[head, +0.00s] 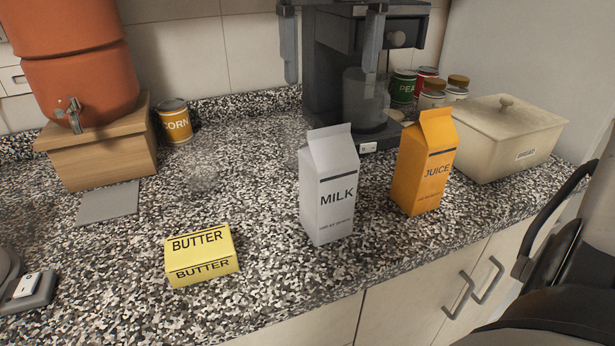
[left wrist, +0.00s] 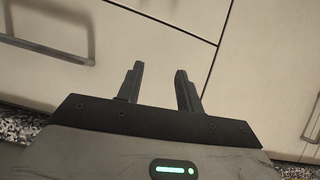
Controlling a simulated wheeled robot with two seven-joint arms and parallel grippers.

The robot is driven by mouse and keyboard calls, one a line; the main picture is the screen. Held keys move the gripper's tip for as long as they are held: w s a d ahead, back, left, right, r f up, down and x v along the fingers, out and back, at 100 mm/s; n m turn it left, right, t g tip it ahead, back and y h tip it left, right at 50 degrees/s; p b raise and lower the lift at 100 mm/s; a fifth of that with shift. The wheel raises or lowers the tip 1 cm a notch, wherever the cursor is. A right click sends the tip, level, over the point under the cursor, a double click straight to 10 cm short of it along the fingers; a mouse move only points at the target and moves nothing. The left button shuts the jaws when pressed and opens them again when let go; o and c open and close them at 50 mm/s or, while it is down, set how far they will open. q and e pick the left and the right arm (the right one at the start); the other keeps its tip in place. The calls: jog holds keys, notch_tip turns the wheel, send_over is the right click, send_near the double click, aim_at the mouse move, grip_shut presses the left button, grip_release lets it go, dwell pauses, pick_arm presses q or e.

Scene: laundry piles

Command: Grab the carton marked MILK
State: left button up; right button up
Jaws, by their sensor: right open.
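The white carton marked MILK (head: 329,190) stands upright on the speckled counter (head: 290,290), near its front edge. Nothing touches it. My right gripper (head: 331,88) is open and empty at the top of the head view, with its two fingers hanging down in front of the coffee machine. It is above the milk carton in the picture and apart from it. My left gripper is out of the head view. In the left wrist view it (left wrist: 159,68) shows two separated fingers with nothing between them, facing pale cabinet doors.
An orange JUICE carton (head: 425,165) stands close to the right of the milk. A yellow BUTTER box (head: 201,256) lies to its left. The coffee machine (head: 328,75), several cans and a BREAD box (head: 508,140) stand behind. A CORN can (head: 174,122) is at the back left.

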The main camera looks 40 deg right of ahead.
aim_at(327, 157)
jog(key=f, duration=0.8)
jog(key=shift+s+f, duration=0.2)
jog(key=shift+s, duration=0.15)
jog(key=shift+w+a+f, duration=0.1)
jog(key=shift+f, duration=1.4)
jog(key=shift+a+f, duration=0.1)
jog(key=shift+f, duration=1.4)
jog(key=c, duration=1.7)
jog(key=shift+w+r, duration=0.1)
grip_shut()
